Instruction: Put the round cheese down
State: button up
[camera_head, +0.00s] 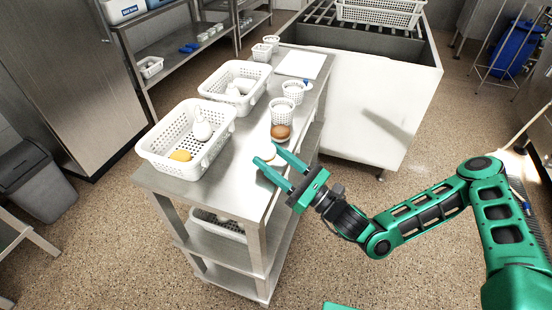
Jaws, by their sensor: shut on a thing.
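My gripper (267,155) is over the right edge of the steel table (240,165). Its two green fingers are shut on a small pale round thing, which looks like the round cheese (265,153). The fingers cover part of it. I cannot tell whether it touches the table top or is held just above it.
A brown round thing (281,132) lies just beyond the gripper. A front basket (160,160) holds a white pear-shaped thing (202,127) and a yellow thing (181,155). Another basket (216,80), small perforated cups (282,110) and a white board (301,64) stand farther back.

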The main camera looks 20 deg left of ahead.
jog(key=shift+f, duration=0.2)
jog(key=shift+f, duration=0.15)
